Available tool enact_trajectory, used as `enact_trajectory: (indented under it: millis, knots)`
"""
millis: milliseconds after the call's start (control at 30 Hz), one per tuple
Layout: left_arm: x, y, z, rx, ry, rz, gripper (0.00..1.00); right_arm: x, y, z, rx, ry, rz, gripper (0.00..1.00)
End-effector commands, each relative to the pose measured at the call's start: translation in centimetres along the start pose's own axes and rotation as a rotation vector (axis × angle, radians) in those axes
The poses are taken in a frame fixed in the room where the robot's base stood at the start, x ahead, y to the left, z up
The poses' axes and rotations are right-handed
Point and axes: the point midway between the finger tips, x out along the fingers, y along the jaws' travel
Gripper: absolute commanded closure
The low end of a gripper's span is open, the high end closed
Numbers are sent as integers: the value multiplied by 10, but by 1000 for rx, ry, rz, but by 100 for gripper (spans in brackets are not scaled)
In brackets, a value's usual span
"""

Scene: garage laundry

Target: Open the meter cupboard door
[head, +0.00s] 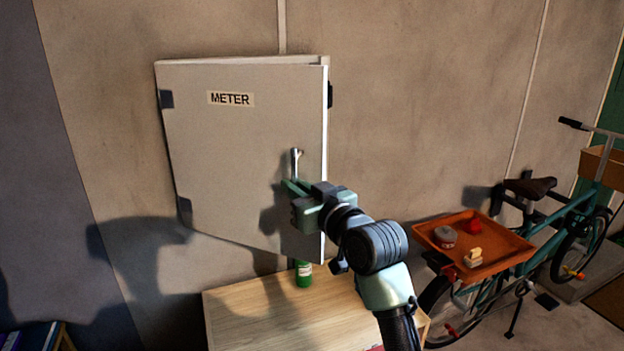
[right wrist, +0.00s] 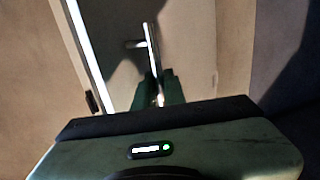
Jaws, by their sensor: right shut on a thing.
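The meter cupboard (head: 312,59) hangs on the wall, left of centre in the head view. Its pale door (head: 230,160) carries a METER label and dark hinges on the left. The door looks slightly ajar, its right edge standing out from the body. A vertical metal bar handle (head: 295,162) sits near the door's right edge; it also shows in the right wrist view (right wrist: 151,50). My right gripper (head: 288,188) is shut on the lower part of the handle, its green fingers (right wrist: 160,90) on either side of it. My left gripper is not in view.
A wooden bench top (head: 250,310) stands below the door, with a green can (head: 303,274) under the door's lower right corner. An orange tray (head: 500,263) with small items is at right, by a teal bicycle (head: 560,225). Bare wall lies right of the cupboard.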

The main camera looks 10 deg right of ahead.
Motion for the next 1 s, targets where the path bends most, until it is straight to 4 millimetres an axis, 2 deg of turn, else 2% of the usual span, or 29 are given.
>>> enact_trajectory:
  millis: [167,567,600,633,1000]
  knots:
    - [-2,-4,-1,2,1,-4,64,-3,-11,-3,0,6,-5,100]
    - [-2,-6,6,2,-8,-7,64,-3,-12,-3,1,7,-6,100]
    - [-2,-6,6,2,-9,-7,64,-3,-12,-3,1,7,-6,78]
    - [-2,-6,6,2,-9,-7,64,-3,-12,-3,1,7,-6,70]
    - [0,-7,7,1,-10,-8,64,-7,-11,0,1,3,-4,68]
